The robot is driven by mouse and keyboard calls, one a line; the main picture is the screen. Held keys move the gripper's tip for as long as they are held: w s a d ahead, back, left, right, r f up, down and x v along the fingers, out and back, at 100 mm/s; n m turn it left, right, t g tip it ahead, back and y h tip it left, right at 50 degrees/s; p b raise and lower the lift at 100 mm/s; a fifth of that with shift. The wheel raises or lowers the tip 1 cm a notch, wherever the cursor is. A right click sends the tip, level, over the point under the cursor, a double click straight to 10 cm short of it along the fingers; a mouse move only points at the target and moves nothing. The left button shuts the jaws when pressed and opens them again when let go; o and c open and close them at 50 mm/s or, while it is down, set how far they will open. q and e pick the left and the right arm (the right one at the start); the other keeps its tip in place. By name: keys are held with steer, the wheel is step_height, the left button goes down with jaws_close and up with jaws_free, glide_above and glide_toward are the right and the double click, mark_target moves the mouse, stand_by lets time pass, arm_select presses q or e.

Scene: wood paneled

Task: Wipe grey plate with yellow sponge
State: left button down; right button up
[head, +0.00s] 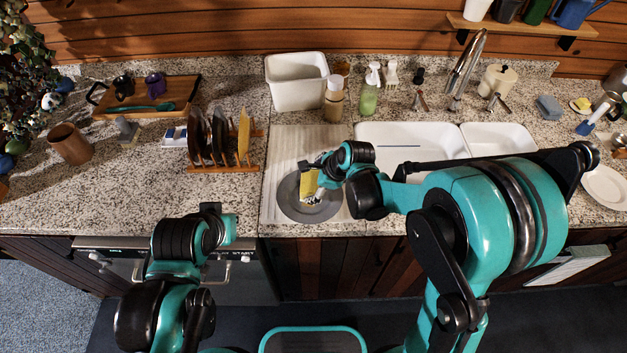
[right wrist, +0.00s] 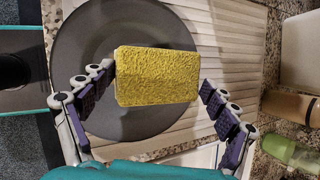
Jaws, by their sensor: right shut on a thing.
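The grey plate (head: 325,209) lies on the ribbed drainboard left of the sink; it also shows in the right wrist view (right wrist: 80,45). My right gripper (head: 312,186) is shut on the yellow sponge (head: 309,182), over the plate. In the right wrist view the sponge (right wrist: 157,76) sits between the two fingers and covers part of the plate. I cannot tell whether the sponge touches the plate. My left arm is at the front left, and its fingers do not show.
A wooden rack (head: 222,168) holding several plates stands left of the drainboard. A white bin (head: 297,82), a brown container (head: 334,106) and a green soap bottle (head: 370,95) stand behind. The double sink (head: 412,137) is to the right. Counter left of the rack is partly clear.

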steer(key=shift+f+b, duration=0.45)
steer(key=shift+f, duration=0.05)
stand_by(0.3)
